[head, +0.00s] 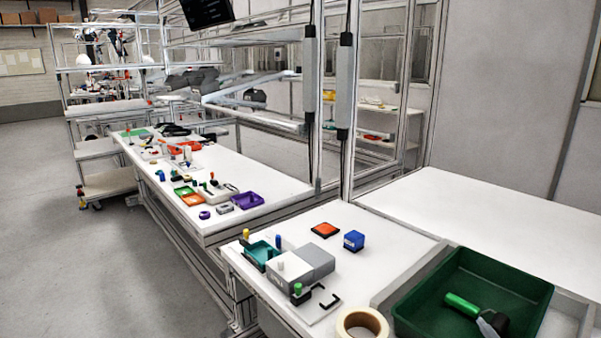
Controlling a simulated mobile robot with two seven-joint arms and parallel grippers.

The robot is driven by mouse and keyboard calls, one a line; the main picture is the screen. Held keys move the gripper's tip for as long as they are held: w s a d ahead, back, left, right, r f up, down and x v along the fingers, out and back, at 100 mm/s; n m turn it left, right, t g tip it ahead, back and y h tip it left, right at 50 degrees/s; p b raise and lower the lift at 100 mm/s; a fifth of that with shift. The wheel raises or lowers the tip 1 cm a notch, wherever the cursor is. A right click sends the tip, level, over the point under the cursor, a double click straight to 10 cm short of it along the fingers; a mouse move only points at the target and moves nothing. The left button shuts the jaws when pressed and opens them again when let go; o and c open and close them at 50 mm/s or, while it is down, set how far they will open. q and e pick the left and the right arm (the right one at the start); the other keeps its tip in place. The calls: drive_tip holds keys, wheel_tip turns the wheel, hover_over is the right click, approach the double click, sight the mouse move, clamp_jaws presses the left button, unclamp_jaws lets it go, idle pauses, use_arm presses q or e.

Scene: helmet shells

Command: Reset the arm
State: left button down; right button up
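Neither of my arms shows in the head view, and neither gripper is in view. The view looks over a white workbench (352,222) at the front right and a longer white bench (250,172) behind it on the left. A dark green tray (455,270) stands at the front right. A tool with a green handle (462,304) lies in it; its dark and grey end is near the bottom of the picture.
On the near bench are a tape roll (362,322), a grey box (304,257), a teal bin (260,253), a blue cube (354,240) and an orange-topped square (325,230). A purple bin (247,201) stands on the far bench. Metal frame posts rise behind. Floor (80,260) at left is clear.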

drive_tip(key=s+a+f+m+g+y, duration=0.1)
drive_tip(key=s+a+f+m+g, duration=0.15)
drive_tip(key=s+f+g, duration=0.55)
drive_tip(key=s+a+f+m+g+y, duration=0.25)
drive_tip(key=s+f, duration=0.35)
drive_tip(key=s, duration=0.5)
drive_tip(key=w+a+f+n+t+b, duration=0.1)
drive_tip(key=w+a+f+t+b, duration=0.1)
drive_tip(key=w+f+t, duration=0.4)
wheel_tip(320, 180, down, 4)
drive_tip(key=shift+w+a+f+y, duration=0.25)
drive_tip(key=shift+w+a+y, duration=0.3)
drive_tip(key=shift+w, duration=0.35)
